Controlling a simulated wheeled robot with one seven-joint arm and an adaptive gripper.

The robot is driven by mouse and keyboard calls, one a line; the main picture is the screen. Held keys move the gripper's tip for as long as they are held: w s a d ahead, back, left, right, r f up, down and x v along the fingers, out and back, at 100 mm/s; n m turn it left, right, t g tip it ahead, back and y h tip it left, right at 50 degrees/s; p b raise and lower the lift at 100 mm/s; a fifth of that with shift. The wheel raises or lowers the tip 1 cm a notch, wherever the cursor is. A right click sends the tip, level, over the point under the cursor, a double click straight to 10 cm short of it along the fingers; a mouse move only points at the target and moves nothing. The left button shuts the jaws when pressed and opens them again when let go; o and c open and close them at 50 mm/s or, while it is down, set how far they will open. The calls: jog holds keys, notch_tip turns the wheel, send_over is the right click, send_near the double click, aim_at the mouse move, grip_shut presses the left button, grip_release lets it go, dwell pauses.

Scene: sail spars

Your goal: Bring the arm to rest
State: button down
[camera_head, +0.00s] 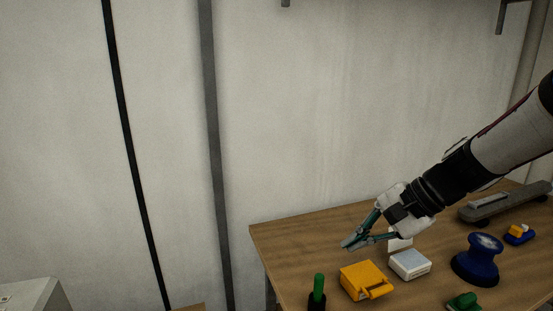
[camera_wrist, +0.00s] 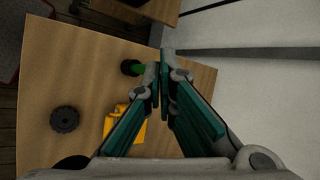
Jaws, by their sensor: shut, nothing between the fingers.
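My arm (camera_head: 500,145) reaches in from the right in the head view. My gripper (camera_head: 347,245) is shut and empty, above the far left part of the wooden table (camera_head: 300,232). In the wrist view the fingertips of my gripper (camera_wrist: 160,72) meet, with the table (camera_wrist: 50,90) below them. The gripper appears to be clear of the objects on the table.
A yellow box-like thing (camera_head: 362,280), a white block (camera_head: 409,264), a blue spool-shaped thing (camera_head: 476,262) and a green-topped black item (camera_head: 318,290) stand below or near the gripper. A grey long thing (camera_head: 500,205) lies farther right. A dark round knob (camera_wrist: 64,119) shows in the wrist view.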

jog(key=s+d+r+n+t+h, duration=0.1)
jog(key=s+r+n+h, duration=0.2)
jog(key=s, duration=0.6)
jog(key=s+d+r+n+t+h, duration=0.1)
jog(key=s+d+r+n+h, duration=0.1)
jog(key=s+n, duration=0.5)
jog(key=s+r+h, duration=0.1)
jog(key=s+h, duration=0.1)
jog(key=s, duration=0.1)
jog(key=shift+d+r, duration=0.15)
jog(key=shift+d, duration=0.1)
